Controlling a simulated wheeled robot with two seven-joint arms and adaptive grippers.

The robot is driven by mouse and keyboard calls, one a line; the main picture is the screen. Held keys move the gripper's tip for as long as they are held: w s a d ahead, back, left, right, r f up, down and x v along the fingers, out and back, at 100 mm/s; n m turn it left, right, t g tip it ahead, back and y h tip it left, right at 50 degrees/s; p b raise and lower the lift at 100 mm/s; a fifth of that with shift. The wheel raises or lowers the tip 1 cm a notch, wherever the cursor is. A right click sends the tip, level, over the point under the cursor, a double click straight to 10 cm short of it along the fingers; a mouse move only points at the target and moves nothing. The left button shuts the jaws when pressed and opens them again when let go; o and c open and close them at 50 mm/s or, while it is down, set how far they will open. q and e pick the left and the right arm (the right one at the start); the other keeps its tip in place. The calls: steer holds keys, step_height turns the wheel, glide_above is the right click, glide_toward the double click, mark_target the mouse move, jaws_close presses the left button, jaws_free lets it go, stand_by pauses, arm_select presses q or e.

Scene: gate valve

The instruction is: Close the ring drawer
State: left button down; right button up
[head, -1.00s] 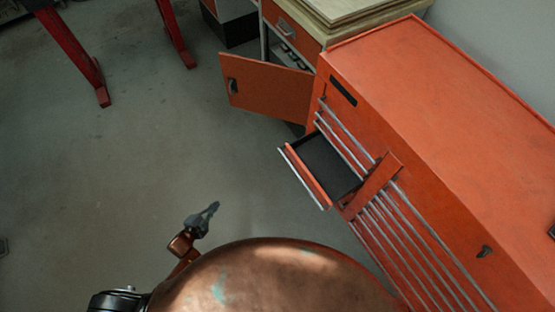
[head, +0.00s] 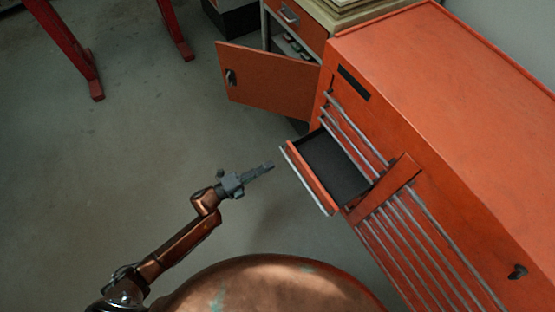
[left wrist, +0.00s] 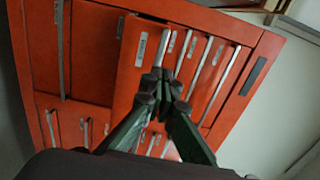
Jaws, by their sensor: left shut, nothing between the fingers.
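One drawer (head: 312,181) of the orange tool cabinet stands open, with a dark, empty-looking inside and a pale handle strip along its front edge. My left gripper (head: 268,166) is shut and empty, a short way left of the drawer front and apart from it in the head view. In the left wrist view, my left gripper's fingertips (left wrist: 163,76) are together and overlap the face of a labelled drawer front (left wrist: 135,70); I cannot tell the gap from that view. My right gripper is not in view.
The orange cabinet (head: 440,100) fills the right side, with several shut drawers below and beside the open one. An orange door (head: 265,85) hangs open on the bench behind. Red legs (head: 70,45) stand at the far left. The grey floor between is clear.

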arm_select(q)
steer(key=shift+b+x, duration=0.55)
steer(key=shift+x, duration=1.8)
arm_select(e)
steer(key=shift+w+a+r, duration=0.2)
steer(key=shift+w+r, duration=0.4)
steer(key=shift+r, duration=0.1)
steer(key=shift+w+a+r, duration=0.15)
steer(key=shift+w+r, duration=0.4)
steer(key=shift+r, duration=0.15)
